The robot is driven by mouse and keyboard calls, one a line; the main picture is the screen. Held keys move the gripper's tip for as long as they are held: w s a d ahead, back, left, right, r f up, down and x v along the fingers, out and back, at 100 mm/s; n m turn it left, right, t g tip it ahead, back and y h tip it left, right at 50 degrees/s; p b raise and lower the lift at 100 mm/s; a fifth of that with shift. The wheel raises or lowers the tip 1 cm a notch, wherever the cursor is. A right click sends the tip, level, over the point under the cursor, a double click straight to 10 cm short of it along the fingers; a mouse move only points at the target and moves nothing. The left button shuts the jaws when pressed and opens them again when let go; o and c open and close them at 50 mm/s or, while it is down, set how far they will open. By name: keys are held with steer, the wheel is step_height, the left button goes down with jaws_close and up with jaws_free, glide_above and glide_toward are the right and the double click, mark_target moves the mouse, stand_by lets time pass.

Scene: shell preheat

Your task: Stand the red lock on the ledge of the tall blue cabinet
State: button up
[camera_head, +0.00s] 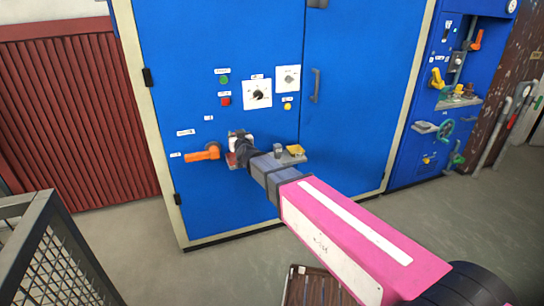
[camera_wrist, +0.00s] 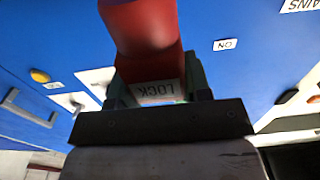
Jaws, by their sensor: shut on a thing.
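My gripper (camera_head: 241,148) is shut on the red lock (camera_wrist: 150,28), which carries a white label reading LOCK and fills the top middle of the wrist view. In the head view only a small red part of the lock (camera_head: 231,160) shows beside my gripper. The large blue cabinet (camera_head: 220,60) stands in front of me. Its grey ledge (camera_head: 297,161) juts out to the right of my gripper, partly hidden behind my arm. I cannot tell whether the lock touches the ledge or the cabinet.
A yellow item (camera_head: 295,150) and a small grey item (camera_head: 277,150) stand on the ledge. An orange handle (camera_head: 203,153) sticks out just left of my gripper. Another blue cabinet (camera_head: 425,110) with its own shelf stands at right. A mesh cage (camera_head: 60,260) is at lower left.

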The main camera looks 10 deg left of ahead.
steer(key=shift+w+d+f, duration=1.05)
steer(key=shift+w+f, duration=0.5)
steer(key=shift+f, duration=0.25)
steer(key=shift+w+d+f, duration=1.1)
steer(key=shift+w+f, duration=0.4)
steer(key=shift+f, duration=0.3)
steer(key=shift+w+d+f, duration=1.05)
steer(key=shift+w+f, duration=0.5)
steer(key=shift+f, duration=0.25)
steer(key=shift+f, duration=0.15)
steer(key=o, duration=1)
steer(key=shift+c, duration=0.2)
